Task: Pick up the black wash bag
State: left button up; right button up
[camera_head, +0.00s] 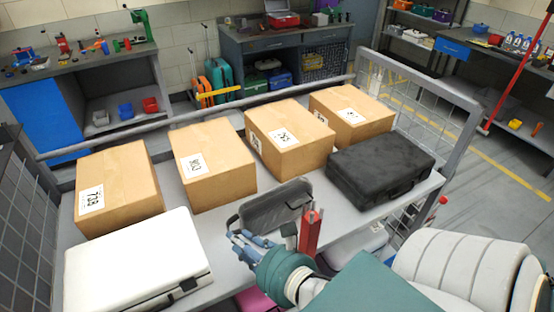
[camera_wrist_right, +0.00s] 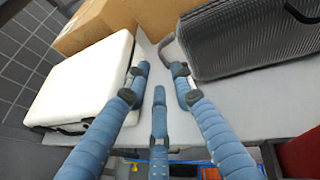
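The black wash bag (camera_head: 275,207) lies on the grey table near its front edge, between the white case and the black case. In the right wrist view the bag (camera_wrist_right: 252,42) is at the upper right, with a ribbed dark side and a thin loop at its left end. My right gripper (camera_head: 247,241) is beside the bag's near left end in the head view. In the right wrist view its blue fingers (camera_wrist_right: 160,78) are spread apart with nothing between them; a right finger lies close to the loop, and contact cannot be told. My left gripper is not in view.
A white case (camera_head: 135,255) lies to the left and a black case (camera_head: 380,165) to the right. Several cardboard boxes (camera_head: 212,165) line the back. A red upright part (camera_head: 311,232) stands at the front edge near the bag.

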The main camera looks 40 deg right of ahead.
aim_at(227, 229)
jog(key=shift+w+f, duration=0.15)
jog(key=shift+w, duration=0.15)
jog(key=b+x, duration=0.2)
jog(key=shift+w+b, duration=0.3)
jog(key=shift+w, duration=0.05)
jog(key=shift+r+p+x, duration=0.2)
jog(key=shift+p+x, duration=0.15)
jog(key=shift+x, duration=0.65)
jog(key=shift+w+f, duration=0.1)
jog(key=shift+w, duration=0.2)
jog(key=shift+s, duration=0.1)
jog(key=shift+c, duration=0.8)
grip_shut()
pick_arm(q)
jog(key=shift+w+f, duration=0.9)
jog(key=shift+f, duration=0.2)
